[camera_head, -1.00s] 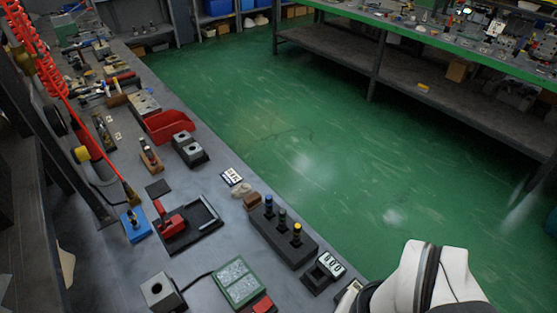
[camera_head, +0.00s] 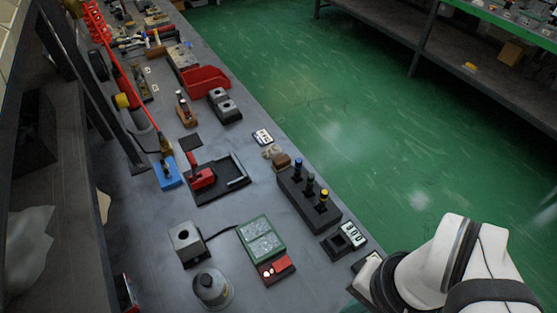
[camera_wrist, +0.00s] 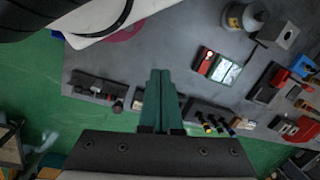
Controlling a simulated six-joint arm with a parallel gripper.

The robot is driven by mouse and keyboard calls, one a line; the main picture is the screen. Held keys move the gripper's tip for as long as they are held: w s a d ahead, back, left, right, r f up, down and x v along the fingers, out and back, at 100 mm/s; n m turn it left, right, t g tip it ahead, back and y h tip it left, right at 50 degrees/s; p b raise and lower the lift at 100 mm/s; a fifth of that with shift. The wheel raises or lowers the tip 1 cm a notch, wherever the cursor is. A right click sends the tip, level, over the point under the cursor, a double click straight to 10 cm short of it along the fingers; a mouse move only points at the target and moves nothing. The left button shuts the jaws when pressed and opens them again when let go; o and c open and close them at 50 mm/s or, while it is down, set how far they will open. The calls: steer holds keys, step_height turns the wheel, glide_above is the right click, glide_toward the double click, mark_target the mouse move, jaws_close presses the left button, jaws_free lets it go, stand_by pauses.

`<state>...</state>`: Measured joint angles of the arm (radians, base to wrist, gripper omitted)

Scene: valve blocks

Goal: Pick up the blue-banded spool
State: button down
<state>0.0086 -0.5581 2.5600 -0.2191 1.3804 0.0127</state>
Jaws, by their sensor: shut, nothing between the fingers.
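The blue-banded spool (camera_head: 298,168) stands upright in the black block (camera_head: 290,193), at its far end. A green-banded spool (camera_head: 310,183) and a yellow-banded spool (camera_head: 323,198) stand in the same block. The block and spools also show in the wrist view; the yellow-banded spool (camera_wrist: 208,127) is clear there, but the blue band is too small to be sure of. My gripper (camera_wrist: 160,72) is shut and empty, with green fingers. It is above the bench, apart from the block, which lies to its right in the wrist view. The gripper is outside the head view.
Beside the block are a counter-like device (camera_head: 345,238), a green-framed panel (camera_head: 262,240), a grey cube (camera_head: 185,242) and a grey domed object (camera_head: 212,288). A black tray (camera_head: 235,180) with a red clamp and a blue block (camera_head: 168,175) lie further left. Green floor borders the bench.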

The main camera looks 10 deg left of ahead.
steer(key=c, duration=1.6)
jaws_free()
steer(key=c, duration=0.6)
jaws_free()
steer(key=shift+c, duration=0.2)
steer(key=w+r, duration=0.3)
steer(key=w, duration=0.4)
steer(key=m+t+h, duration=0.1)
steer(key=h, duration=0.2)
glide_above(299, 170)
steer(key=s+a, duration=0.1)
step_height(299, 170, down, 5)
steer(key=shift+f, duration=0.1)
steer(key=f, duration=0.5)
steer(key=w+f, duration=0.1)
steer(key=f, duration=0.4)
steer(key=w+f, duration=0.1)
steer(key=f, duration=0.4)
steer(key=shift+w+d, duration=0.1)
steer(key=shift+d, duration=0.3)
steer(key=shift+c, duration=0.3)
